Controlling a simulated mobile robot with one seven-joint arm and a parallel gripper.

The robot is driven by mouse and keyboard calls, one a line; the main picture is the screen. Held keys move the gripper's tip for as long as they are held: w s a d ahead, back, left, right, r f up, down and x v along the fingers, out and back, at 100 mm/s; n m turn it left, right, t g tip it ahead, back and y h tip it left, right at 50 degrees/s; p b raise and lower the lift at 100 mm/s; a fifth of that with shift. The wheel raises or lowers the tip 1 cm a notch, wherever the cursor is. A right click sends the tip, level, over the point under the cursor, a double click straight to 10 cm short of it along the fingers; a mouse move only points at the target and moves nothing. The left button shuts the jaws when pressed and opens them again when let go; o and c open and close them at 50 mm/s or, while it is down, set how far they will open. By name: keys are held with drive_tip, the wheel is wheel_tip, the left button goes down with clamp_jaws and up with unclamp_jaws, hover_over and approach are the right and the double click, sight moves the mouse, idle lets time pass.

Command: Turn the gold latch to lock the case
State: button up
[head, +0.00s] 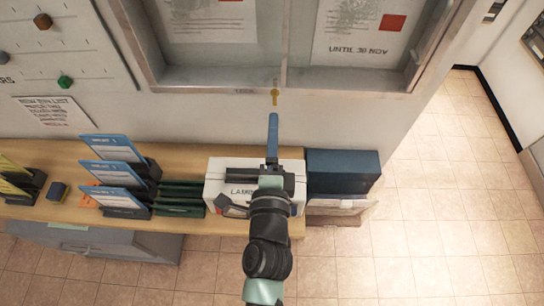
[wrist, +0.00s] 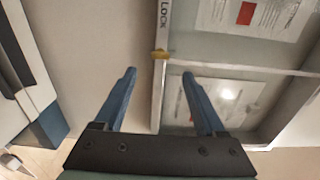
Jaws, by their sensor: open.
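The gold latch (head: 275,96) sits on the lower frame of the glass-fronted case (head: 200,92), below the centre divider. A "LOCK" label is to its left in the head view. In the wrist view the latch (wrist: 160,54) is small, beyond the fingertips and between their lines, beside the word LOCK. My gripper (head: 273,118) is just below the latch in the head view, apart from it. In the wrist view my gripper (wrist: 159,72) has its two blue fingers spread wide with nothing between them.
Tiled floor (head: 440,200) is clear at right.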

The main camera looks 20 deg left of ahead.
drive_tip(key=b+v, duration=0.1)
drive_tip(key=v, duration=0.3)
drive_tip(key=shift+s+d, duration=0.1)
drive_tip(key=shift+s, duration=0.3)
drive_tip(key=w+d+r+n+t+b, duration=0.1)
drive_tip(key=w+r+n+t, duration=0.15)
drive_tip(key=r, duration=0.65)
drive_tip(key=w+d+r+n+t+b, duration=0.1)
drive_tip(key=r+n, duration=0.3)
drive_tip(key=r, duration=0.4)
drive_tip(key=w+d+r+n+t+b, duration=0.15)
drive_tip(key=r+n, duration=0.25)
drive_tip(key=r, duration=0.5)
drive_tip(key=s+d+r+n+t+h, duration=0.2)
drive_tip(key=s+d+r, duration=0.1)
drive_tip(key=r, duration=0.6)
drive_tip(key=s+d+r+n+t+h, duration=0.2)
drive_tip(key=s+r, duration=0.3)
drive_tip(key=r, duration=0.5)
drive_tip(key=shift+d+t+h+b, duration=0.3)
drive_tip(key=shift+d+t+h, duration=0.2)
drive_tip(key=shift+d, duration=0.25)
drive_tip(key=shift+s+n, duration=0.1)
drive_tip(key=shift+n, duration=0.15)
